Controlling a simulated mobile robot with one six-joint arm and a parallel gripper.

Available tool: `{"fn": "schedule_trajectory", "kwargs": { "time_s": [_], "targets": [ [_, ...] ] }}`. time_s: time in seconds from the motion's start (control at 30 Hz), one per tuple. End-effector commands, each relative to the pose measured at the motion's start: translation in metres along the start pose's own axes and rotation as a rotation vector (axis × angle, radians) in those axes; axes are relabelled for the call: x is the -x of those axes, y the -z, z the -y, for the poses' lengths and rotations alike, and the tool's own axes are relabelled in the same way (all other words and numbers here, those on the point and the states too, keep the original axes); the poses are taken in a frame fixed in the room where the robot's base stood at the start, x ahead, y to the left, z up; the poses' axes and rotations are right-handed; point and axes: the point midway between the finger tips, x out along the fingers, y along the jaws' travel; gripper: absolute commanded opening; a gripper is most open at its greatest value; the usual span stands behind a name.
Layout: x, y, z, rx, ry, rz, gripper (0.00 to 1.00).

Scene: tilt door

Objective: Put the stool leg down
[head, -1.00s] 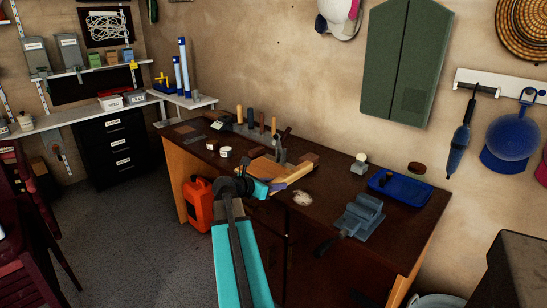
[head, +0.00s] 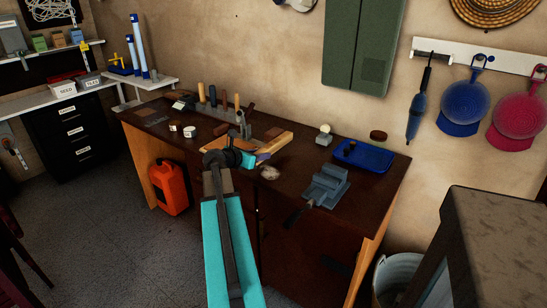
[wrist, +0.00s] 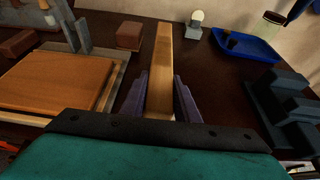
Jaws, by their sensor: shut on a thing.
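The stool leg is a long, light-brown wooden bar (wrist: 163,60). In the wrist view it points away from me over the dark workbench top. My gripper (wrist: 161,103) is shut on its near part, with a purple finger on each side. In the head view the leg (head: 277,143) shows beyond my gripper (head: 262,158), partly hidden by my arm. I cannot tell whether the leg touches the bench.
The dark workbench (head: 225,160) carries a grey vise (head: 327,186), a blue tray (head: 365,156) and a wooden board (wrist: 60,80) left of the leg. Upright tools stand at the back. An orange can (head: 169,187) is on the floor.

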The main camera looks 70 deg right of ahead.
Motion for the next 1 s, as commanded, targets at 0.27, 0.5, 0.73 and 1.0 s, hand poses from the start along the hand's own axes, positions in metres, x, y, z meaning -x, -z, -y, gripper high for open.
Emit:
{"fn": "schedule_trajectory", "kwargs": {
  "time_s": [0.27,0.5,0.73,1.0],
  "targets": [
    [-0.048,-0.016,0.012,-0.002,0.002,0.0,0.02],
    [-0.069,-0.022,0.018,-0.001,0.001,0.001,0.02],
    [-0.069,-0.022,0.018,-0.001,0.0,0.001,0.02],
    [-0.073,-0.013,0.018,0.001,0.001,-0.001,0.02]
  ]
}}
